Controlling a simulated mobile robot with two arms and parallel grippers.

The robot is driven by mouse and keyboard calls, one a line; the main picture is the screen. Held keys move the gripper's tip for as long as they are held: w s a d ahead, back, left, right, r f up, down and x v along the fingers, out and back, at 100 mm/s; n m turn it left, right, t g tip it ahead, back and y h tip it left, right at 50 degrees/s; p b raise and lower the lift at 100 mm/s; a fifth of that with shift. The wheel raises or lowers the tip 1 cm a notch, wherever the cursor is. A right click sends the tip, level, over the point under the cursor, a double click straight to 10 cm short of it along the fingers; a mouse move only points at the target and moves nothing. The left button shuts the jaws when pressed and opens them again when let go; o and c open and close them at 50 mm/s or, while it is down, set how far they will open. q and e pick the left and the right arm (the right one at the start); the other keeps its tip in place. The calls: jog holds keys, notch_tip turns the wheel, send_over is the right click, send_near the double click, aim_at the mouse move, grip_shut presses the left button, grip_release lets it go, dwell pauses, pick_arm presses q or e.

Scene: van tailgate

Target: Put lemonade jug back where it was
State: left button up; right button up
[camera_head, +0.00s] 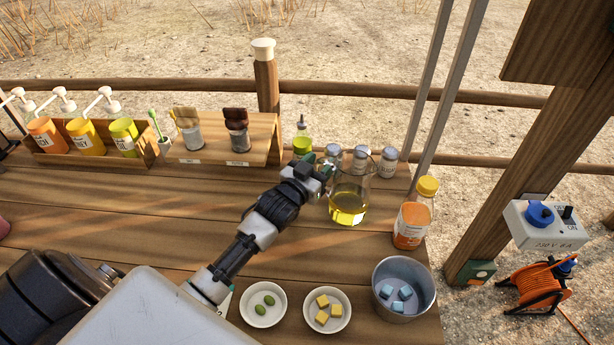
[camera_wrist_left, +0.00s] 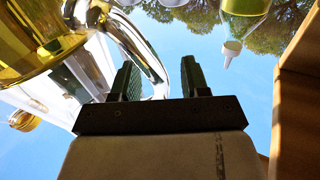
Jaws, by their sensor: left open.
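The lemonade jug (camera_head: 347,207) is clear glass with yellow liquid in the bottom. It stands upright on the wooden counter, right of centre in the head view. It also fills the upper left of the left wrist view (camera_wrist_left: 35,40). My left gripper (camera_head: 328,170) is at the jug's upper left side, by its handle. In the left wrist view its two dark fingers (camera_wrist_left: 158,68) are apart, and the curved glass handle passes close to them. I cannot tell whether they touch it. My right gripper is not in view.
A green-yellow bottle (camera_head: 302,142) and several grey-lidded jars stand behind the jug. An orange bottle (camera_head: 411,220) stands to its right.

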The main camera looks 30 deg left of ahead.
pick_arm(q)
jog(key=s+b, duration=0.1)
jog(key=s, duration=1)
jog(key=shift+s+a, duration=0.3)
jog(key=shift+a, duration=0.15)
